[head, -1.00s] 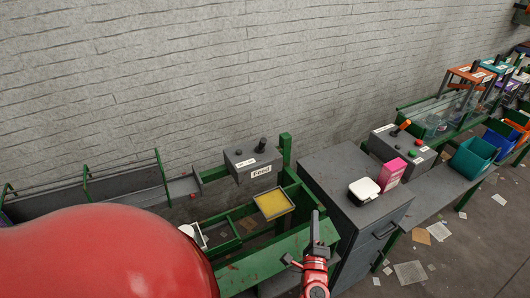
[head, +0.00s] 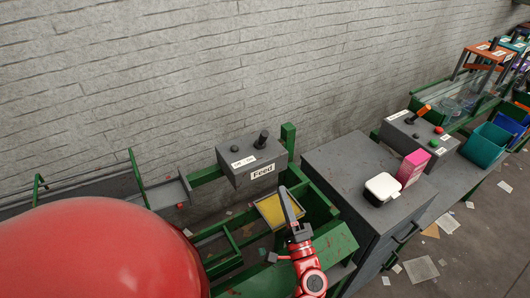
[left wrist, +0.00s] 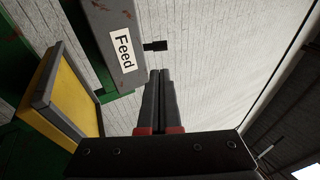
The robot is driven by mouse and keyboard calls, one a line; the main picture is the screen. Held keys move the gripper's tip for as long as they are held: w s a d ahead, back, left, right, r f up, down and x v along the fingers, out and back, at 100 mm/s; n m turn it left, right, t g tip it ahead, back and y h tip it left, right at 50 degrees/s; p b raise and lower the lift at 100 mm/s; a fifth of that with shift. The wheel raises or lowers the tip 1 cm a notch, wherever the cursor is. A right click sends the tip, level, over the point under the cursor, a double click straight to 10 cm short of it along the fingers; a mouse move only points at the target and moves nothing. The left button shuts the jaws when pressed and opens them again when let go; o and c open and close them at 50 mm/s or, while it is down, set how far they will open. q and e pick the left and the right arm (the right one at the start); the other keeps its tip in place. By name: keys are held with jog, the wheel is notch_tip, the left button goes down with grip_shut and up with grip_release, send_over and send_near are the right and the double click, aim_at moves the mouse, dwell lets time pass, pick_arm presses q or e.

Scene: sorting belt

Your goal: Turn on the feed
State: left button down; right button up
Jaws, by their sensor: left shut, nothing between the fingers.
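The grey feed box (head: 252,161) stands on the green frame against the wall, with a white "Feed" label on its front. A black lever (head: 261,139) stands up from its top. In the left wrist view the feed box (left wrist: 101,17) is at the upper left, its label turned sideways, and the black lever (left wrist: 155,46) sticks out to the right. My left gripper (head: 284,190) is shut and empty, below and to the right of the box in the head view. In the left wrist view its fingers (left wrist: 160,75) point toward the lever, apart from it. My right gripper is not in view.
A yellow-bottomed tray (head: 272,212) sits below the feed box. A grey cabinet (head: 340,170) to the right bears a white container (head: 382,188) and a pink box (head: 412,167). Another grey control box (head: 411,137) with an orange-tipped lever is farther right.

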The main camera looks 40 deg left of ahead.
pick_arm(q)
jog(key=shift+w+a+f, duration=0.1)
jog(key=shift+a+f, duration=0.05)
jog(key=shift+d+r, duration=0.25)
jog(key=p, duration=0.5)
send_near(265, 140)
jog(key=x, duration=0.5)
jog(key=shift+a+r, duration=0.15)
jog(key=shift+r, duration=0.05)
jog(key=shift+x, duration=0.75)
jog(key=shift+f, duration=0.1)
jog(key=shift+p, duration=0.35)
